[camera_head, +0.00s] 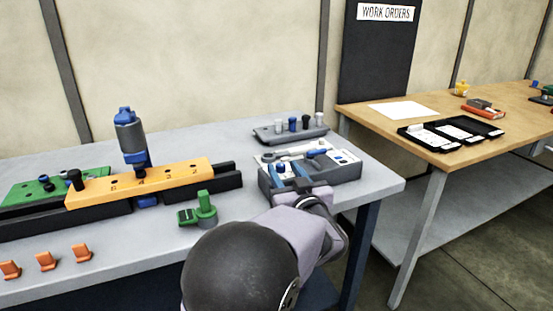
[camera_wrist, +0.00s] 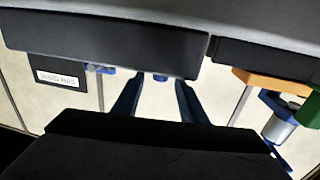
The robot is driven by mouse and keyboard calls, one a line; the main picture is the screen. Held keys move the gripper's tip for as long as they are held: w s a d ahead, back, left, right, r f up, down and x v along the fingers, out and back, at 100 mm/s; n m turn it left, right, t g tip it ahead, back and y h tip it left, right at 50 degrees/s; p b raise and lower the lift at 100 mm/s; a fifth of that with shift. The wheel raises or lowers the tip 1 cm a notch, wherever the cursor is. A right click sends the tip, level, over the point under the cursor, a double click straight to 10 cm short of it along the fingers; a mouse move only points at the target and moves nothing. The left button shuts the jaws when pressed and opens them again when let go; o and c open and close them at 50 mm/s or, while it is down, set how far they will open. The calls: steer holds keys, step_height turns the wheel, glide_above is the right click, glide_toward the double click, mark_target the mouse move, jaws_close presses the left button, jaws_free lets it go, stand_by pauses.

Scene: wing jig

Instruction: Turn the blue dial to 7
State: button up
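A grey control box (camera_head: 315,177) with a pale top panel stands at the right end of the grey bench. A blue piece (camera_head: 318,153) shows on its top; I cannot tell whether it is the dial, and no dial number is readable. My gripper (camera_head: 289,169) is at the front left of this box, its two blue fingers apart. In the wrist view my gripper (camera_wrist: 158,90) is open, with a small blue part (camera_wrist: 160,77) showing between the fingers beyond their tips. I cannot tell whether anything is touched. My wrist hides part of the box front.
An orange bar (camera_head: 140,182) with a blue-grey tool (camera_head: 131,138) upright on it lies to the left. A green clamp (camera_head: 200,210) stands left of my wrist. A grey tray (camera_head: 290,134) with several pegs lies behind the box. Orange clips (camera_head: 46,260) line the bench front.

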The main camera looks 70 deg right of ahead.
steer(key=shift+x, duration=3.55)
steer(key=shift+c, duration=0.6)
jaws_close()
